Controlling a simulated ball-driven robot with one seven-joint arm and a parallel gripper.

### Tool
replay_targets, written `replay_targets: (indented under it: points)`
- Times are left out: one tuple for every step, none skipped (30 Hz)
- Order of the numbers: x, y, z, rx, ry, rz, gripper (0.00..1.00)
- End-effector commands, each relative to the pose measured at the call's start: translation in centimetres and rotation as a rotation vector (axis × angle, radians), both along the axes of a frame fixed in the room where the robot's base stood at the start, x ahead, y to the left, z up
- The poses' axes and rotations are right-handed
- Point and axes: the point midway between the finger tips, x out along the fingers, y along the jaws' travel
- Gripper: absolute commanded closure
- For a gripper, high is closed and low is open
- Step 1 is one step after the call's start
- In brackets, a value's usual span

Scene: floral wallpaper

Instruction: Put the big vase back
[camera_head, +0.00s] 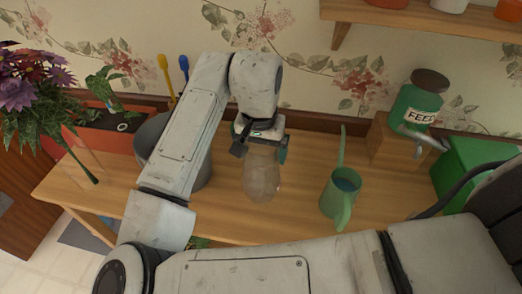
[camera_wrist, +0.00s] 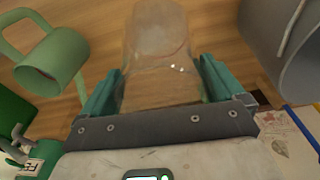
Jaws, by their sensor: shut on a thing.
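A clear, brownish see-through vase (camera_head: 261,178) is held in my gripper (camera_head: 262,150) over the wooden table, just right of the grey bucket. In the wrist view the vase (camera_wrist: 160,50) sits between the two teal fingers of my gripper (camera_wrist: 160,88), which are shut on it. I cannot tell whether the vase's base touches the table. My arm hides part of the bucket and the table behind it.
A grey bucket (camera_head: 201,178) stands left of the vase. A green watering can (camera_head: 340,190) stands to the right. A green feed jar (camera_head: 416,105) sits on a wooden block. Purple flowers (camera_head: 35,80) and an orange planter (camera_head: 98,140) are at left. A shelf (camera_head: 420,14) hangs above.

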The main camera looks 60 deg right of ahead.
Motion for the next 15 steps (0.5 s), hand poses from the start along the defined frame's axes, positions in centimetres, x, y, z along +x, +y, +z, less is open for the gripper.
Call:
replay_targets:
  points:
    - [-0.01, 0.05, -0.41, -0.001, 0.001, 0.001, 0.9]
    - [-0.02, 0.04, -0.59, -0.001, 0.001, 0.0, 0.9]
    - [-0.01, 0.02, -0.69, -0.002, -0.001, -0.001, 0.9]
    - [0.0, 0.02, -0.7, -0.002, -0.001, -0.001, 0.9]
    - [0.0, 0.01, -0.68, -0.002, -0.002, -0.001, 0.9]
    - [0.0, 0.01, -0.67, -0.002, -0.002, -0.001, 0.9]
    - [0.0, 0.01, -0.66, -0.002, -0.002, -0.001, 0.9]
    - [0.0, 0.01, -0.66, -0.002, -0.002, -0.001, 0.9]
    - [0.0, 0.01, -0.68, -0.002, -0.002, -0.001, 0.9]
    - [-0.01, 0.01, -0.74, -0.002, -0.001, -0.001, 0.9]
    - [-0.01, 0.01, -0.83, -0.002, -0.001, -0.001, 0.9]
    - [-0.01, 0.01, -0.96, -0.002, -0.001, -0.001, 0.9]
    - [-0.01, 0.01, -1.04, -0.002, -0.002, -0.001, 0.9]
    - [0.0, 0.03, -1.02, -0.001, -0.001, -0.001, 0.03]
    - [0.0, 0.03, -0.98, -0.001, -0.001, -0.001, 0.0]
